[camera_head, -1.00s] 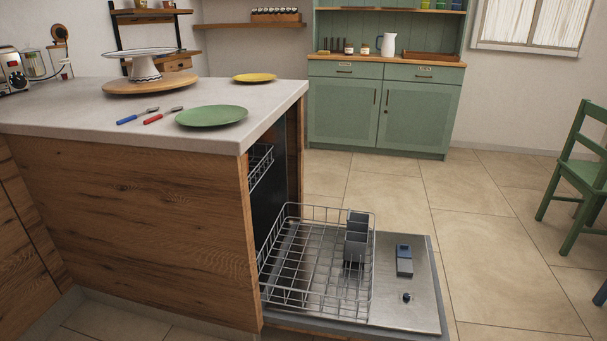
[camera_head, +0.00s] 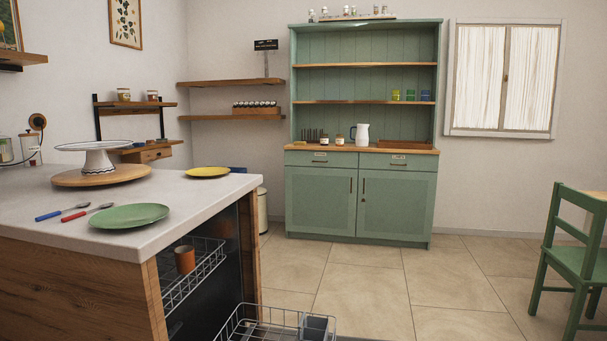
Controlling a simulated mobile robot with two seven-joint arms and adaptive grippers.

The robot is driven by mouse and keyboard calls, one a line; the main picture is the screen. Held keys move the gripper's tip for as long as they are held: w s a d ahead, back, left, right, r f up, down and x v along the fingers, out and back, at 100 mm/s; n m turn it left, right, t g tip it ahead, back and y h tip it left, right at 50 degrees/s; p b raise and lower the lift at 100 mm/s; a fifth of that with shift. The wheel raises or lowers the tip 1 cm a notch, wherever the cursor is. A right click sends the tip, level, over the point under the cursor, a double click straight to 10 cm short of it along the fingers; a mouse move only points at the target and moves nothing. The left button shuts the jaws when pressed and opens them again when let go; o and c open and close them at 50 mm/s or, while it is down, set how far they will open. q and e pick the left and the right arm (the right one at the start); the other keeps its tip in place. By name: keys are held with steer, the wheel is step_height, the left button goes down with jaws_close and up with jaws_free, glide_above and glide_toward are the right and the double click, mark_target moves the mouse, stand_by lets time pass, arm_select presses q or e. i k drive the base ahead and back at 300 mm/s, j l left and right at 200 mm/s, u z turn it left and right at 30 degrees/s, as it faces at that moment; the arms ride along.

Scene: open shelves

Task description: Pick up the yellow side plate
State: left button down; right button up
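The yellow side plate (camera_head: 208,172) lies flat on the far right part of the pale counter (camera_head: 190,206), near its back edge. It is small and round, and nothing covers it. A larger green plate (camera_head: 129,216) lies nearer to me on the same counter. Neither of my grippers shows in the head view.
The dishwasher under the counter is open; its upper rack (camera_head: 193,270) holds an orange-brown cup (camera_head: 184,260), and its lower rack (camera_head: 262,322) sticks out. A cake stand (camera_head: 96,158) on a wooden board and two spoons share the counter. Floor (camera_head: 365,280) is clear before the green hutch (camera_head: 360,195).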

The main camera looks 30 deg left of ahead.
mark_target(205, 172)
steer(key=i+l+z, duration=0.25)
steer(key=z, duration=0.15)
steer(key=i+l+z, duration=0.45)
steer(key=i+z, duration=0.3)
steer(key=i+u, duration=0.7)
steer(key=i+l+u, duration=0.35)
steer(key=i+j+u, duration=0.15)
steer(key=i+u, duration=0.15)
steer(key=i, duration=0.55)
steer(key=i+u, duration=0.3)
steer(key=i, duration=0.55)
steer(key=i+u, duration=0.15)
steer(key=i, duration=0.4)
steer(key=i+l+u, duration=0.15)
steer(key=i, duration=0.4)
steer(key=i+l+u, duration=0.15)
steer(key=i, duration=0.35)
steer(key=i+u, duration=0.2)
steer(key=u, duration=0.2)
steer(key=i+u, duration=0.2)
steer(key=u, duration=0.2)
steer(key=i+u, duration=0.2)
steer(key=u, duration=0.2)
steer(key=i+l+u, duration=0.15)
steer(key=u, duration=0.25)
